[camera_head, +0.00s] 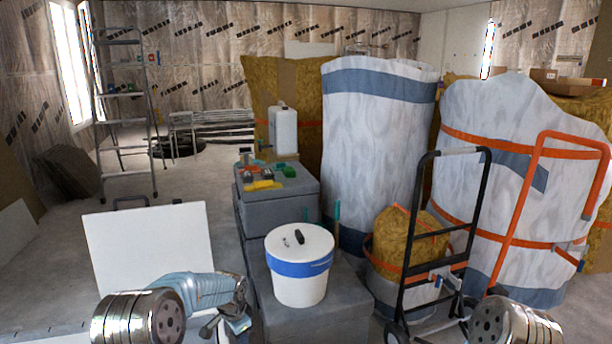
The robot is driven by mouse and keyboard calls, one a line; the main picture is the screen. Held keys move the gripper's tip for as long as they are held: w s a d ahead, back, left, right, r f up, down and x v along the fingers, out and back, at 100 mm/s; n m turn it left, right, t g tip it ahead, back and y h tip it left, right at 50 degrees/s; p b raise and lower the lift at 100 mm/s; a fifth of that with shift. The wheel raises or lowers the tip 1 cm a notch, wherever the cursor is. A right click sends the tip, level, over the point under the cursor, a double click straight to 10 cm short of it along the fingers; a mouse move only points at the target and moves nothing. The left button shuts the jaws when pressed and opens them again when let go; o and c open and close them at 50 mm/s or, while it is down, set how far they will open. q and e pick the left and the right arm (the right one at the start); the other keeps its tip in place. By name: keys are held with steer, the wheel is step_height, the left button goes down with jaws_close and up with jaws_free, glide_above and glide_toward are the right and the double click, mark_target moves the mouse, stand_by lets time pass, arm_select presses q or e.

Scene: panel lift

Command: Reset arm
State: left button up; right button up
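A white panel (150,245) stands nearly upright at the left, with a dark handle-like part (131,203) along its top edge. My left arm shows at the bottom left as a shiny metal cylinder. A pale blue and dark jointed part beside it ends in what looks like my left gripper (232,318), low in front of the panel's right side. Its fingers are small and unclear, and I see nothing held. On the right, only a shiny metal cylinder of my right arm shows at the bottom edge. My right gripper is out of view.
A white bucket with a blue band (299,268) stands on a grey box (312,315) in the middle. A grey toolbox (277,197) is behind it. A black hand truck (437,225) and large wrapped rolls fill the right. A stepladder (124,120) stands back left.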

arm_select(q)
steer(key=s+d+f+n+g+h, duration=0.1)
steer(key=s+d+f+n+h, duration=0.15)
steer(key=s+f, duration=0.55)
steer(key=s+d+f+n+h, duration=0.1)
steer(key=s+d+f+n, duration=0.2)
steer(key=s+f, duration=0.55)
steer(key=s+d+r+n, duration=0.1)
steer(key=s+n, duration=0.2)
steer(key=s, duration=0.6)
steer(key=s+d+r+n, duration=0.1)
steer(key=s+n, duration=0.2)
steer(key=s, duration=0.7)
steer(key=shift+s+d+r+g+h, duration=0.2)
steer(key=shift+d+g+h, duration=0.15)
steer(key=shift+h, duration=0.1)
